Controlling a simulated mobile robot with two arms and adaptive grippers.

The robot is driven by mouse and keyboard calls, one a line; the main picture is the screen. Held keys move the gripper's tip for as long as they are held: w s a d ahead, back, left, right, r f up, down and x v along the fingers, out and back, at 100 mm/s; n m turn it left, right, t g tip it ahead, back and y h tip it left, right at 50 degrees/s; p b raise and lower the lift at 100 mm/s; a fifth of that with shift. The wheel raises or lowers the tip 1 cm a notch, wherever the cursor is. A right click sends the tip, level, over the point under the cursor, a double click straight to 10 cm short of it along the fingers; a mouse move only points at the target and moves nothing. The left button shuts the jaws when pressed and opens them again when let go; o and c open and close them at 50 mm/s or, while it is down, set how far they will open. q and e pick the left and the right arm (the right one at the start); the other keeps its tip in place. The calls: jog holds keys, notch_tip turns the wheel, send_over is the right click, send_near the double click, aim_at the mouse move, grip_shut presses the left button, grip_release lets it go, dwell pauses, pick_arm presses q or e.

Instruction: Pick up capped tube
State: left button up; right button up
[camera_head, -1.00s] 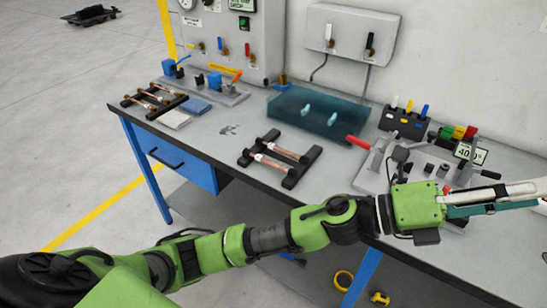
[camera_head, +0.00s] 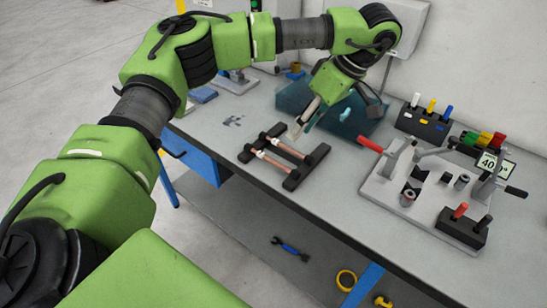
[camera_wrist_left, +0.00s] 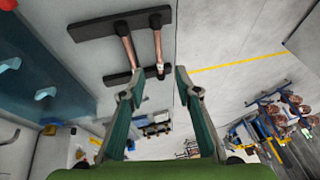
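Two copper tubes lie side by side across a black rack (camera_head: 318,155) on the workbench: a nearer tube (camera_head: 274,160) and a farther tube (camera_head: 287,149). Which one is capped is too small to tell. My left gripper (camera_head: 298,130) is above the rack's back edge, pointing down, empty. In the left wrist view its fingers (camera_wrist_left: 157,82) are apart, with the rack (camera_wrist_left: 115,27) and both tubes, the left one (camera_wrist_left: 128,48) and the right one (camera_wrist_left: 158,45), beyond the fingertips. The fingers are not touching a tube. My right gripper is not in view.
A translucent teal bin (camera_head: 352,118) with pale pieces stands behind the rack, close to my gripper. A grey fixture plate (camera_head: 385,195) with clamps and a red handle stands to the right. A black holder (camera_head: 425,125) with coloured pieces is at the back.

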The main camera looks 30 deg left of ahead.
pick_arm(q)
jog(key=p, duration=0.1)
send_near(274, 160)
notch_tip(274, 160, down, 3)
jog(key=shift+s+a+f+p, duration=0.35)
jog(key=shift+s+a+p, duration=0.15)
jog(key=shift+a+p, duration=0.05)
jog(key=p+x, duration=0.1)
jog(key=x, duration=0.3)
jog(key=shift+w+a+f, duration=0.1)
jog(key=shift+w+a, duration=0.1)
jog(key=shift+f, duration=0.1)
grip_shut()
